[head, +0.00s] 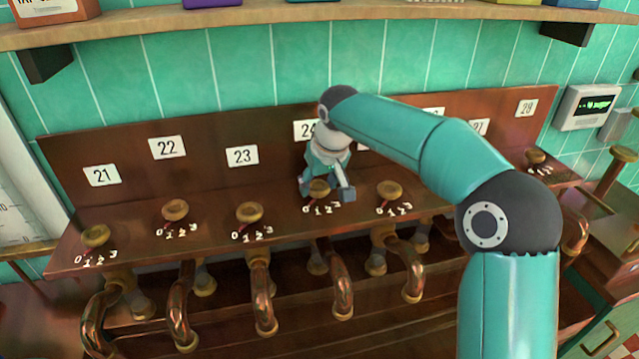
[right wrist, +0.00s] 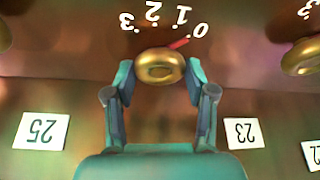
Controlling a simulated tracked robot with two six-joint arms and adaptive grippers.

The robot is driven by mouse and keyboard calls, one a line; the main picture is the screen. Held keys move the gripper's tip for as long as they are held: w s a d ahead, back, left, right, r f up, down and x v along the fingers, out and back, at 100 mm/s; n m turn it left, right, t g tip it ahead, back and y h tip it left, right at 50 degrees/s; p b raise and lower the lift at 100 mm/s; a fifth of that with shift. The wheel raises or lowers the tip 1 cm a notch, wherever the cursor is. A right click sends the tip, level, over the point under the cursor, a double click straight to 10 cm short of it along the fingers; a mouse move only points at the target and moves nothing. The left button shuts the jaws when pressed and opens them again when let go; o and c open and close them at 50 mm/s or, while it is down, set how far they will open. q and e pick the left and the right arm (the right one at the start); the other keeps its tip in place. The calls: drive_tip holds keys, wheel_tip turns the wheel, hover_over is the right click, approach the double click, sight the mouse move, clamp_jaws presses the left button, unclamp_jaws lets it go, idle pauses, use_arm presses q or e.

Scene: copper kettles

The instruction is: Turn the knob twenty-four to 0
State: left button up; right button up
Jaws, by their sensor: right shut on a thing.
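Knob twenty-four (head: 319,187) is a round brass knob on the wooden ledge, below the plate "24" (head: 306,130), which my arm partly covers. My right gripper (head: 325,190) is down at this knob, with one finger on each side. In the right wrist view the knob (right wrist: 160,67) sits between the fingertips of the gripper (right wrist: 159,76), which is shut on it. A red pointer (right wrist: 179,43) on the knob points towards the 0 of the white 0-1-2-3 scale. My left gripper is not in view.
Similar knobs stand along the ledge, with knob 23 (head: 249,212) to the left and another knob (head: 389,190) close to the right. Copper pipes (head: 342,285) hang below. A shelf (head: 300,14) runs above. My right arm hides part of the panel.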

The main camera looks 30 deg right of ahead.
drive_tip(key=o, duration=1.2)
drive_tip(key=shift+c, duration=0.2)
drive_tip(key=v, duration=1.2)
drive_tip(key=shift+w, duration=0.1)
